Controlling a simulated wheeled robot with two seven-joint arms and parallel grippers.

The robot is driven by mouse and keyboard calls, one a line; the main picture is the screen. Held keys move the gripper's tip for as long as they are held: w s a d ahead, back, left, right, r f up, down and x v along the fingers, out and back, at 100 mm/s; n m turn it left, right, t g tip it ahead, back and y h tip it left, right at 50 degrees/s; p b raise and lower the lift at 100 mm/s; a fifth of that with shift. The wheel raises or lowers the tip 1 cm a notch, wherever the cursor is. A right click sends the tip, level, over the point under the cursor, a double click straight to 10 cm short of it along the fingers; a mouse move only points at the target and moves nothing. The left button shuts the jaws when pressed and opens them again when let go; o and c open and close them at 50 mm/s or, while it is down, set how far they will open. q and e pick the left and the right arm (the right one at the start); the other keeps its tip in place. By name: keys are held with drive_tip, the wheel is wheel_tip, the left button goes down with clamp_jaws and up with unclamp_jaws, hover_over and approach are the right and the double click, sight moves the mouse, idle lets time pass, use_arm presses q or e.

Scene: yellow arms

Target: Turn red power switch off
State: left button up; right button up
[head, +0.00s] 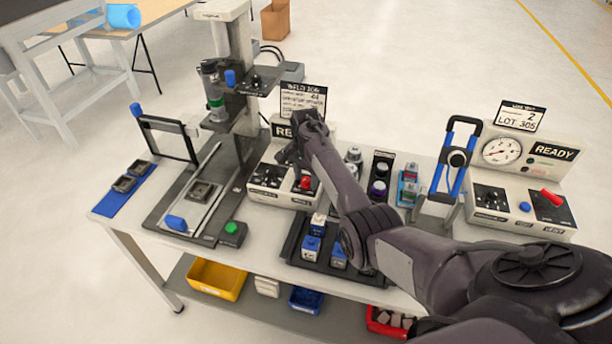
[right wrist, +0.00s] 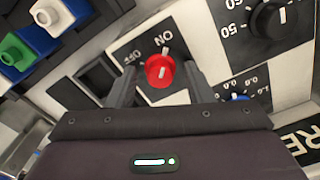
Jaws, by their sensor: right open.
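The red power switch (right wrist: 160,71) is a round knob on a black plate marked ON and OFF in the right wrist view. Its white mark appears to point towards ON. In the head view the red knob (head: 305,183) is on the white control box (head: 283,199) left of centre. My right gripper (right wrist: 160,88) is open, with one finger on each side of the knob as seen from the wrist. Contact cannot be told. In the head view the right gripper (head: 293,157) is just above the box. My left gripper is not in view.
Black dials (right wrist: 268,18) and a blue knob (right wrist: 237,98) sit near the red switch. A press stand (head: 240,95) rises behind to the left. A tray with blue-and-white parts (head: 311,246) lies in front. A second panel (head: 520,212) with a red lever stands at right.

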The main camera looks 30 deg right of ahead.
drive_tip(key=c, duration=1)
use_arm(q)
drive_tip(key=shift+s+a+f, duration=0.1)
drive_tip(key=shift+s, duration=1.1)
use_arm(e)
drive_tip(key=n+p, duration=0.1)
drive_tip(key=n, duration=0.1)
drive_tip(key=shift+r+n, duration=0.15)
drive_tip(key=shift+n, duration=0.15)
drive_tip(key=n+p, duration=0.2)
drive_tip(key=n, duration=0.3)
drive_tip(key=n+p, duration=0.1)
drive_tip(key=n, duration=0.4)
drive_tip(key=shift+n, duration=0.4)
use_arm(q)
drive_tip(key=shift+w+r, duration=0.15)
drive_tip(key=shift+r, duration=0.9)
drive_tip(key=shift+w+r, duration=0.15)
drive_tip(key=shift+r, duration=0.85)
use_arm(e)
drive_tip(key=shift+n, duration=2.2)
